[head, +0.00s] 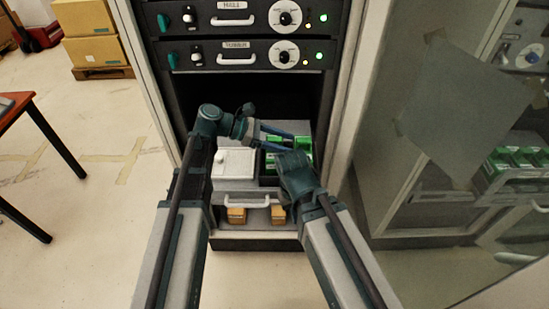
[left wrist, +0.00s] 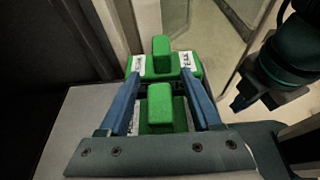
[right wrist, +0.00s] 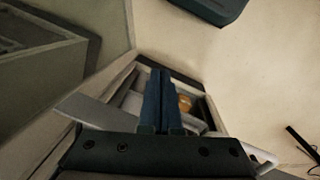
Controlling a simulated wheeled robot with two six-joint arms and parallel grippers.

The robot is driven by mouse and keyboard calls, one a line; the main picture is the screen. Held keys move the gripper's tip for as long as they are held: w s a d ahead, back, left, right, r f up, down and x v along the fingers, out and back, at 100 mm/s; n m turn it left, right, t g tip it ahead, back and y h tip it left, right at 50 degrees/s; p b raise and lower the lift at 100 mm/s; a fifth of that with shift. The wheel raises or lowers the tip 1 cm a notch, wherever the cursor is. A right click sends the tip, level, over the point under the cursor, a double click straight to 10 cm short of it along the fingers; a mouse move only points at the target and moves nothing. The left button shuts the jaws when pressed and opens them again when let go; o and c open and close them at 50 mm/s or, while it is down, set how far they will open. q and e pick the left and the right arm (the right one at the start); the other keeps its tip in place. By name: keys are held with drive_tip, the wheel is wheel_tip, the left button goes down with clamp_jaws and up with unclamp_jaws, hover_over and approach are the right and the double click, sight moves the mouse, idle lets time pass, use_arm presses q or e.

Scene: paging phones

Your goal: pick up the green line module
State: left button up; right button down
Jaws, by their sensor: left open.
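Green line modules (head: 304,146) sit in a dark tray on the pulled-out shelf. The left wrist view shows a near green module (left wrist: 160,105) with a raised grip block, and a far green module (left wrist: 163,62) with white labels at both ends. My left gripper (left wrist: 160,75) is open, with its blue fingers on either side of the near module's raised block and reaching toward the far one. I cannot tell whether they touch. My right gripper (right wrist: 161,72) has its fingers together with nothing visible between them. In the head view its hand (head: 296,172) is in front of the tray and partly hides the modules.
A white box (head: 234,163) stands left of the modules. Below is a drawer with a white handle (head: 247,202) and small orange-brown boxes (head: 237,215). Rack units (head: 245,56) with knobs are above. A glossy panel (head: 440,120) at right shows similar green modules.

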use_arm(q)
drive_tip(key=shift+c, duration=0.2)
clamp_jaws()
idle(1.2)
